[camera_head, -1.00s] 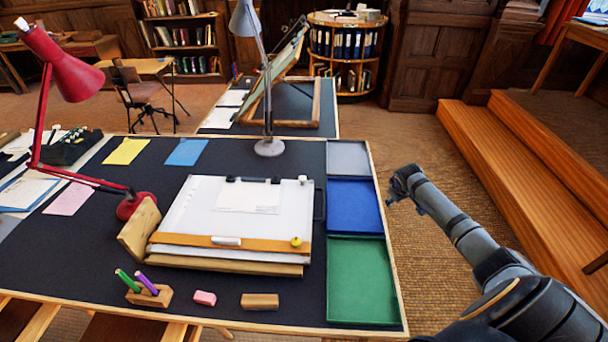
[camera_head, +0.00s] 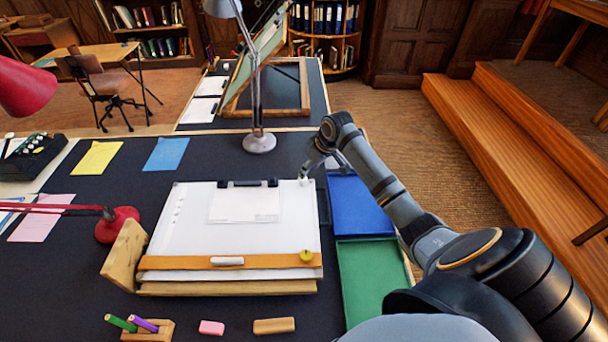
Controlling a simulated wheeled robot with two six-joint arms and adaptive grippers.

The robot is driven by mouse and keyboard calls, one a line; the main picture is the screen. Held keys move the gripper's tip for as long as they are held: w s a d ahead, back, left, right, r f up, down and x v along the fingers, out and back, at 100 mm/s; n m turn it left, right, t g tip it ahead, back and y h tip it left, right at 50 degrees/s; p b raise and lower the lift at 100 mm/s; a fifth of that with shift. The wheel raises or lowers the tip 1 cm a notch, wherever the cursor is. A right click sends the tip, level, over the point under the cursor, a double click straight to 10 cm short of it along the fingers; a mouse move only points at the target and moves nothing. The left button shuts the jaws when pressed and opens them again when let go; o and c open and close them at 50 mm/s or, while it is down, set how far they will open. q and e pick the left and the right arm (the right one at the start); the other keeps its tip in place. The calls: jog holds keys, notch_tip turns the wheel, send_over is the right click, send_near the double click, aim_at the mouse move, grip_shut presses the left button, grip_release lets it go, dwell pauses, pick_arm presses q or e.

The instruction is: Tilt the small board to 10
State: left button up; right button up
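The small board (camera_head: 188,228) is a white drafting board lying nearly flat on the dark desk top. A paper sheet (camera_head: 245,205) is clipped at its top edge, and an orange-brown ledge (camera_head: 180,263) runs along its front. A wooden wedge-shaped piece (camera_head: 124,255) stands at its left side. My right gripper (camera_head: 318,172) is at the board's back right corner, by a small white knob (camera_head: 304,181). Its fingers look spread apart, pointing down and left; whether they touch the knob or board is unclear. My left gripper is out of view.
A grey lamp (camera_head: 259,142) stands behind the board, and a red lamp (camera_head: 118,224) stands to its left. Blue (camera_head: 358,208) and green (camera_head: 365,275) trays lie to the right under my arm. A pen holder (camera_head: 148,330), pink eraser (camera_head: 211,327) and wooden block (camera_head: 273,325) lie in front.

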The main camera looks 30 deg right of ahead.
aim_at(306, 187)
jog(key=x, duration=0.4)
jog(key=shift+w+a, duration=0.1)
jog(key=shift+w, duration=0.1)
jog(key=shift+x, duration=1.2)
jog(key=shift+f, duration=0.15)
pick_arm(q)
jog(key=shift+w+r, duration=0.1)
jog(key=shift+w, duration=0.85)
pick_arm(e)
grip_shut()
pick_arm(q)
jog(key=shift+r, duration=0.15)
